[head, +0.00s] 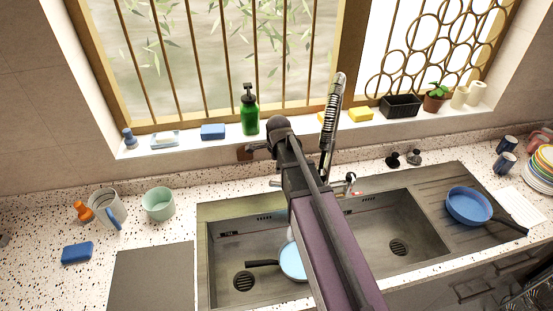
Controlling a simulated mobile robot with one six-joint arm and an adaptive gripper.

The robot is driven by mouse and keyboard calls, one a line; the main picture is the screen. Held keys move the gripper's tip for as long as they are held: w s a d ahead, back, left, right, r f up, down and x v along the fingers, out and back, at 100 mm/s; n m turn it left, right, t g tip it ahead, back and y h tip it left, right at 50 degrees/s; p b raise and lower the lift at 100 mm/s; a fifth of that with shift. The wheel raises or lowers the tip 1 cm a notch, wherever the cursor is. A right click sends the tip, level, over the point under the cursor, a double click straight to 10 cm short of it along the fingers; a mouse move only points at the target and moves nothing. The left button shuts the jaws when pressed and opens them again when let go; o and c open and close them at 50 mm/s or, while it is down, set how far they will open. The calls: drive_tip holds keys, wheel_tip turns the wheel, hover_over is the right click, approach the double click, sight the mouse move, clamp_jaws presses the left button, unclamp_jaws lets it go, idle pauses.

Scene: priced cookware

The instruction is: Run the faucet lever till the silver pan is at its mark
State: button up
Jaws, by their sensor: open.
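A pan (291,262) with a pale blue inside and a black handle pointing left sits in the left sink basin. My arm hides its right part, and I cannot make out a mark or a water level in it. The tall spring-necked faucet (333,113) stands behind the sink, its base partly behind my arm. A small metal piece with a red spot (350,183), perhaps the lever, shows just right of my arm. My gripper (246,153) is small and partly hidden at the arm's far end, left of the faucet and below the sill, open and apart from the pan.
A blue pan (468,204) rests on the right drainboard. The right basin (398,229) is empty. A green soap bottle (249,112) and sponges stand on the sill. A mug (106,207), a mint bowl (158,203) and a blue sponge (77,252) are at left.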

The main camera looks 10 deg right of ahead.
sight(276, 183)
idle(0.4)
drive_tip(key=f+b, duration=0.4)
drive_tip(key=w+f+b, duration=0.1)
drive_tip(key=f+b, duration=0.4)
drive_tip(key=w+f+b, duration=0.1)
drive_tip(key=f+b, duration=0.3)
drive_tip(key=shift+w+d+f+b, duration=0.1)
drive_tip(key=shift+w+f+b, duration=0.15)
drive_tip(key=shift+f+b, duration=0.1)
idle(0.4)
drive_tip(key=shift+r, duration=0.1)
clamp_jaws()
